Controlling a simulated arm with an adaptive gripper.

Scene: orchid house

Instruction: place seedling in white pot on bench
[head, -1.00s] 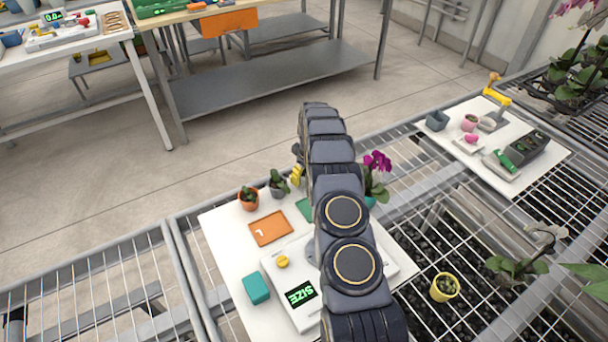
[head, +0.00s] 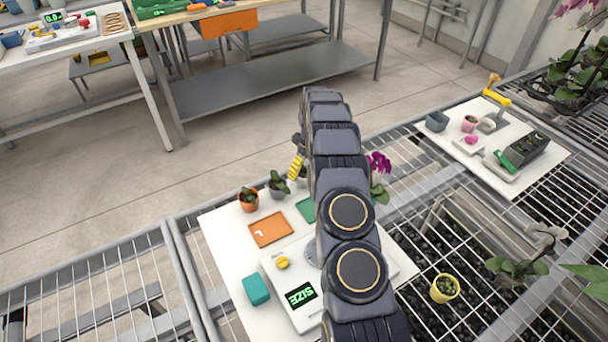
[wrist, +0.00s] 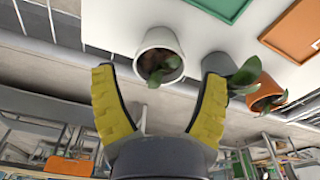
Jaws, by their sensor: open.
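The white pot (wrist: 158,42) shows in the wrist view, holding brown soil and a small green seedling (wrist: 164,68). It stands on the white bench board (wrist: 130,12). My gripper (wrist: 158,76) is open with its two yellow fingers spread. The pot appears between and beyond the fingertips, and neither finger clearly touches it. In the head view my gripper (head: 296,168) is mostly hidden by my arm, with one yellow finger showing. The white pot cannot be made out there.
A grey pot (head: 278,191) and an orange pot (head: 247,204), both with seedlings, stand to the left. An orange tray (head: 270,229), green tray (head: 304,208), teal box (head: 256,289) and white device with a display (head: 300,318) share the board. A purple orchid (head: 379,163) is right of my arm.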

